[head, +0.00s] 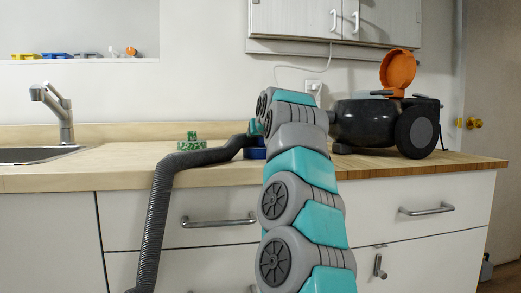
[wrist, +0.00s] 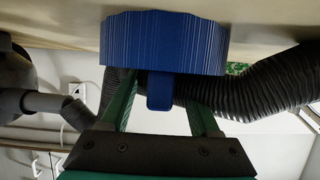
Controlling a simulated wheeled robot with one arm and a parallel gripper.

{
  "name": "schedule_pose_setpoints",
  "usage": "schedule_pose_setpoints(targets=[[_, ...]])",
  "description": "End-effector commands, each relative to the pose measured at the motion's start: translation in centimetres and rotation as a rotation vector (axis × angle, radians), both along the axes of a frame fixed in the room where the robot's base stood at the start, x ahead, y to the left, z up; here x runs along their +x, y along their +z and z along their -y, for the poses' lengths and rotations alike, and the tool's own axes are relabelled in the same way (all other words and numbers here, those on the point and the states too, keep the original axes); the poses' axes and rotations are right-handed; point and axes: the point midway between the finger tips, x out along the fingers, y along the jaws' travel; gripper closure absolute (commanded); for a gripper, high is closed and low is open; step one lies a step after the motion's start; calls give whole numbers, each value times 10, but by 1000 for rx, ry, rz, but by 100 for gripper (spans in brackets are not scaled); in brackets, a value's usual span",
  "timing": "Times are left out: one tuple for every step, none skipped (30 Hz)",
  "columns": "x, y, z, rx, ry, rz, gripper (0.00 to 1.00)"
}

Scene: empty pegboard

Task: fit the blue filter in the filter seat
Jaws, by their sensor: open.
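The blue filter (head: 256,154) lies on the counter, mostly hidden behind my arm and the hose in the head view. In the wrist view the ribbed blue filter (wrist: 165,42) fills the upper middle, with a small blue tab (wrist: 160,92) sticking out towards me. My gripper (wrist: 162,92) is open, its two green fingers apart on either side of the tab; I cannot tell whether they touch it. A black vacuum cleaner (head: 375,121) stands on the counter at the right with its orange lid (head: 398,69) raised. The filter seat itself cannot be made out.
A black ribbed hose (head: 160,205) runs over the counter front and passes close to the filter; it also shows in the wrist view (wrist: 255,90). A green speckled object (head: 190,143) sits left of the filter. A sink (head: 35,154) is at far left.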

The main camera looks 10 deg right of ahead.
Motion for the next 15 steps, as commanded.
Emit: schedule_pose_setpoints(targets=[[0, 0, 0, 0, 0, 0, 38], [0, 0, 0, 0, 0, 0, 38], [0, 0, 0, 1, 0, 1, 39], [0, 0, 0, 1, 0, 1, 42], [0, 0, 0, 1, 0, 1, 45], [0, 0, 0, 1, 0, 1, 50], [0, 0, 0, 1, 0, 1, 53], [0, 0, 0, 1, 0, 1, 57], [0, 0, 0, 1, 0, 1, 61], [0, 0, 1, 1, 0, 1, 64], [0, 0, 1, 1, 0, 1, 68], [0, 0, 1, 1, 0, 1, 72], [0, 0, 1, 1, 0, 1, 76], [0, 0, 1, 1, 0, 1, 79], [0, 0, 1, 1, 0, 1, 84]])
